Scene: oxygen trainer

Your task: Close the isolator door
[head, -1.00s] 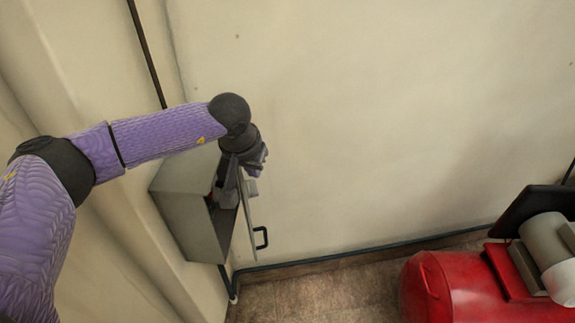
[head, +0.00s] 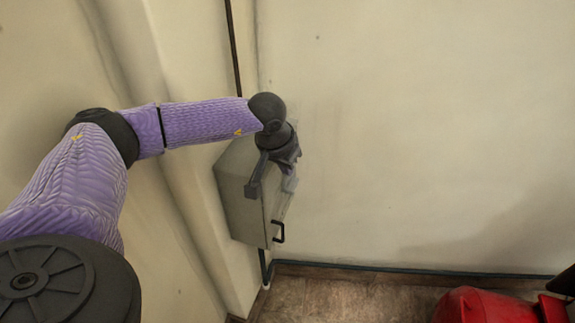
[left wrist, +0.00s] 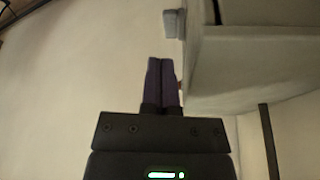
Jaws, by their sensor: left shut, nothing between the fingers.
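The isolator is a grey box (head: 238,200) on the wall, left of centre in the head view. Its door (head: 279,208), with a black handle (head: 278,232), lies along the box's right side, at or close to the box front; I cannot tell if it is fully flush. My left gripper (head: 272,168) is at the top of the box and door, partly hiding them. In the left wrist view its fingers (left wrist: 162,66) are shut and empty, beside the pale door and box (left wrist: 250,65). A grey block (left wrist: 174,23) sticks out from the door there. My right gripper is not in view.
A red tank (head: 475,306) stands on the floor at the lower right. A dark conduit (head: 234,45) runs up the wall above the box. The wall (head: 430,120) right of the box is bare.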

